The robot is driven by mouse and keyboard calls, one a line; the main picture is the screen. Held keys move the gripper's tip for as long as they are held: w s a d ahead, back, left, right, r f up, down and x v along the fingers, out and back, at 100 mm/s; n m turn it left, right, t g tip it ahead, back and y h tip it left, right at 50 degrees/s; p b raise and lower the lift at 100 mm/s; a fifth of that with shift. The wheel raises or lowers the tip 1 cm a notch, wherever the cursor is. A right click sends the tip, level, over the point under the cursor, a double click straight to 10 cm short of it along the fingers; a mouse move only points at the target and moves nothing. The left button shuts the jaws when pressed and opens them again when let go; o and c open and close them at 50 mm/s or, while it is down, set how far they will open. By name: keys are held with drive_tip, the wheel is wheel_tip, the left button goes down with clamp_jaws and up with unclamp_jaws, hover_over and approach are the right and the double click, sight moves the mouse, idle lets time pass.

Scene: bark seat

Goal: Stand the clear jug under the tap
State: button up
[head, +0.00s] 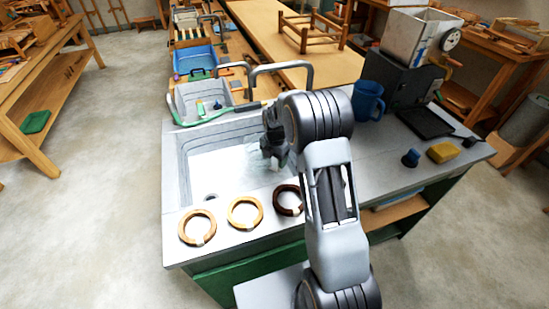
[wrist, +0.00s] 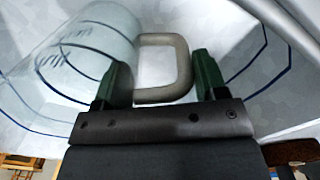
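The clear jug (wrist: 95,40) with dark measuring marks fills the upper left of the wrist view. Its grey-beige looped handle (wrist: 182,62) shows between the fingertips. In the head view the jug is a faint clear shape (head: 257,158) in the sink, partly behind my gripper. My gripper (wrist: 162,78) has its two green fingers well apart, one on each side of the handle; I see no clear pinch. In the head view my gripper (head: 276,150) points down over the sink. The grey arched tap (head: 283,68) stands behind the sink.
The sink (head: 200,170) is set in a grey counter. A blue mug (head: 369,100), blue stopper (head: 411,157) and yellow sponge (head: 441,152) stand at right.

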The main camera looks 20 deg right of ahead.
drive_tip(key=o, duration=0.5)
